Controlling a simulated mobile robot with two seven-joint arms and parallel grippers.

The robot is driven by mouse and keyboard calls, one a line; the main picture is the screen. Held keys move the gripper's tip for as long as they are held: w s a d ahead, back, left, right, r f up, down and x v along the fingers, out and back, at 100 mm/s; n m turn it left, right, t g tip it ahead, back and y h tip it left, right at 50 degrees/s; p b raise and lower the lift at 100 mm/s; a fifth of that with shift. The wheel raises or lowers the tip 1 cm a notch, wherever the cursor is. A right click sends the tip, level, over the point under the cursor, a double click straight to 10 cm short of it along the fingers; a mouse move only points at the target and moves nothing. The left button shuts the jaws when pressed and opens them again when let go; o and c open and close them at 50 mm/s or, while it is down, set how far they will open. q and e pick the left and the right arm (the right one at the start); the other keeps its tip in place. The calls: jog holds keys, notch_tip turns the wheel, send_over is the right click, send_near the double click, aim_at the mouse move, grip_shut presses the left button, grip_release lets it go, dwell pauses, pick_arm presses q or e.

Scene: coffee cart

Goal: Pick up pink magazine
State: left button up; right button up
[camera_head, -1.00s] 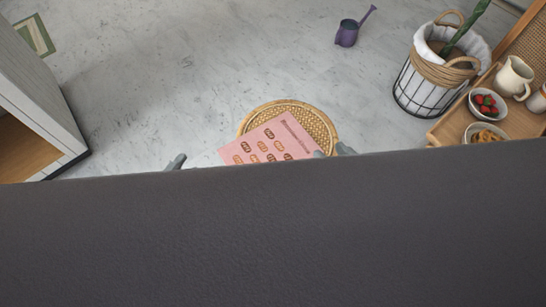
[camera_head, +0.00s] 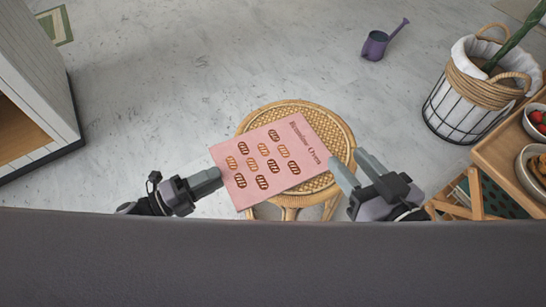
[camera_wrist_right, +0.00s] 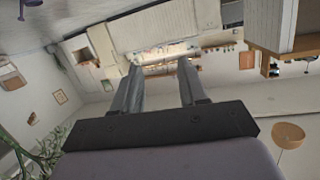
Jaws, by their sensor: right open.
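The pink magazine (camera_head: 268,160), printed with several small bread shapes, lies flat and at an angle on a round woven stool (camera_head: 338,137). Its left and lower-left part hangs past the stool's rim. My left gripper (camera_head: 218,177) is by the magazine's left edge in the head view; its fingers overlap from this angle, so I cannot tell their gap or whether they touch the magazine. My right gripper (camera_head: 347,162) is open and empty, just right of the magazine at the stool's right rim. The right wrist view shows its two parted fingers (camera_wrist_right: 157,75) with nothing between them.
A wooden shelf cart (camera_head: 497,160) with bowls stands at the right, close to my right gripper. Behind it is a basket planter (camera_head: 470,105). A purple watering can (camera_head: 376,45) stands on the floor at the back. A white cabinet (camera_head: 35,60) is at the left. Floor around the stool is clear.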

aim_at(225, 171)
pick_arm(q)
jog(key=x, duration=0.3)
jog(key=shift+w+d+b, duration=0.2)
jog(key=shift+w+b, duration=0.1)
jog(key=shift+b, duration=0.1)
jog(key=shift+w+d+r, duration=0.1)
jog(key=shift+d, duration=0.05)
pick_arm(e)
jog(key=shift+s+d+r+t, duration=0.1)
jog(key=shift+s+d+t, duration=0.05)
jog(key=shift+d+t, duration=0.15)
pick_arm(q)
jog(key=shift+r, duration=0.1)
grip_shut()
jog(key=shift+r, duration=0.1)
